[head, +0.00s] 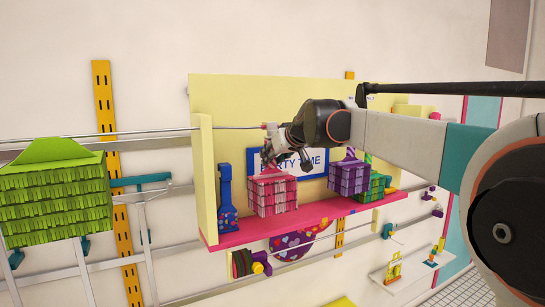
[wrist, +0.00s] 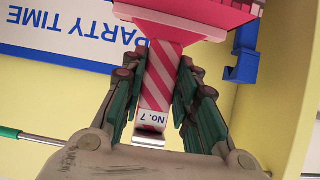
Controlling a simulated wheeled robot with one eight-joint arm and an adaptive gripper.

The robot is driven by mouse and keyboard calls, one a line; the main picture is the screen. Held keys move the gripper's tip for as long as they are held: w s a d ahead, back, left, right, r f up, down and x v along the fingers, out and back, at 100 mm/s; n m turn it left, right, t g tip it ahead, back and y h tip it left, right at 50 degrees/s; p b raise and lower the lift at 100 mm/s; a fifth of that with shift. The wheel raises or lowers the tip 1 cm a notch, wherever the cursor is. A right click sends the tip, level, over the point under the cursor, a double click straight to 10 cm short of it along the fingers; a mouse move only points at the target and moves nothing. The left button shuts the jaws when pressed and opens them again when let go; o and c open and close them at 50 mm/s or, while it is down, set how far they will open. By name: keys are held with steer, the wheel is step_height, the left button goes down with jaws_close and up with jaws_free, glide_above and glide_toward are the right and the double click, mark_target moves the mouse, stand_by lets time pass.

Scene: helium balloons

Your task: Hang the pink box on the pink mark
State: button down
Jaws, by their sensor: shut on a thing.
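The pink box (head: 272,196) has fringed sides and a tapered top, and is upright above the pink shelf. I cannot tell whether its base touches the shelf. In the wrist view its pink body (wrist: 205,14) is at the top, with a pink-and-white striped handle (wrist: 160,75) bearing a "No. 7" tag and a metal hook end (wrist: 150,138). My gripper (wrist: 160,88) is shut on this striped handle, fingers on both sides; in the head view my gripper (head: 268,157) is just above the box. A small pinkish patch (head: 270,127) shows on the rail; I cannot tell if it is the pink mark.
The pink shelf (head: 300,224) also bears a blue bottle-shaped thing (head: 227,200), a purple box (head: 348,177) and a green box (head: 374,187). A large lime-green fringed box (head: 55,195) hangs at left. A metal rail (head: 150,133) runs along the wall behind.

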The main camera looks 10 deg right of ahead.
steer(key=c, duration=1.2)
jaws_free()
steer(key=shift+s+r, duration=0.1)
steer(key=v, duration=1.1)
steer(key=s+d+f+m+g+h+b, duration=0.1)
steer(key=s+f+b, duration=1.1)
steer(key=f, duration=1.2)
steer(key=s+d+f+m+g+h+b, duration=0.1)
steer(key=s+f+b, duration=1.1)
steer(key=f, duration=1.2)
steer(key=s+f+m+g+h+b, duration=0.1)
steer(key=s+f+g+b, duration=0.1)
steer(key=s+f+b, duration=1.1)
steer(key=shift+d+f+m+h+b, duration=0.2)
steer(key=shift+f+b, duration=0.4)
steer(key=shift+f, duration=2.25)
steer(key=shift+d+f+m+h+b, duration=0.15)
steer(key=shift+f+b, duration=0.45)
steer(key=shift+f, duration=2.3)
